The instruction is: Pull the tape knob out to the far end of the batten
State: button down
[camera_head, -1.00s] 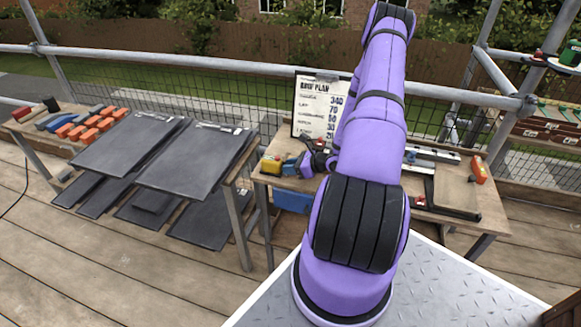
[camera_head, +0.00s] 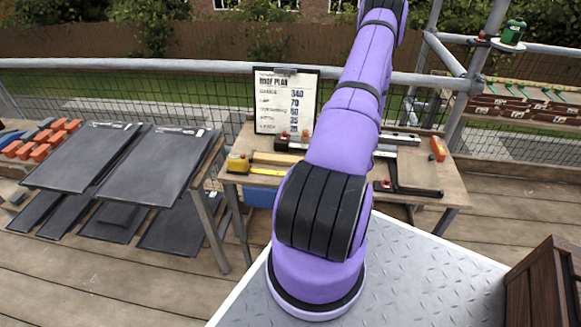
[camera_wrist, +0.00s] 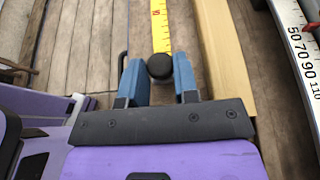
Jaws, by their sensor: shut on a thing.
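The black tape knob (camera_wrist: 160,66) sits between the blue fingers of my gripper (camera_wrist: 158,76) in the wrist view, and my gripper is shut on it. The yellow tape (camera_wrist: 160,28) runs from the knob up the picture, beside the pale wooden batten (camera_wrist: 220,50). In the head view the yellow tape case (camera_head: 237,163) is at the bench's left end. The tape (camera_head: 268,171) runs right from it along the front of the batten (camera_head: 278,158). My purple arm hides my gripper, the knob and the batten's right part there.
The roof plan clipboard (camera_head: 286,103) stands at the bench's back. A black square-shaped tool (camera_head: 408,191) and an orange item (camera_head: 438,149) lie on the right of the bench (camera_head: 445,180). Dark slates (camera_head: 165,165) lie on a table at left.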

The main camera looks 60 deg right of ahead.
jog(key=shift+s+d, duration=0.3)
jog(key=shift+s, duration=0.45)
jog(key=shift+s+d, duration=0.3)
jog(key=shift+s, duration=0.45)
jog(key=c, duration=0.9)
grip_release()
jog(key=v, duration=1)
jog(key=shift+s+d+r, duration=0.15)
jog(key=shift+s+d, duration=0.05)
jog(key=shift+s, duration=0.1)
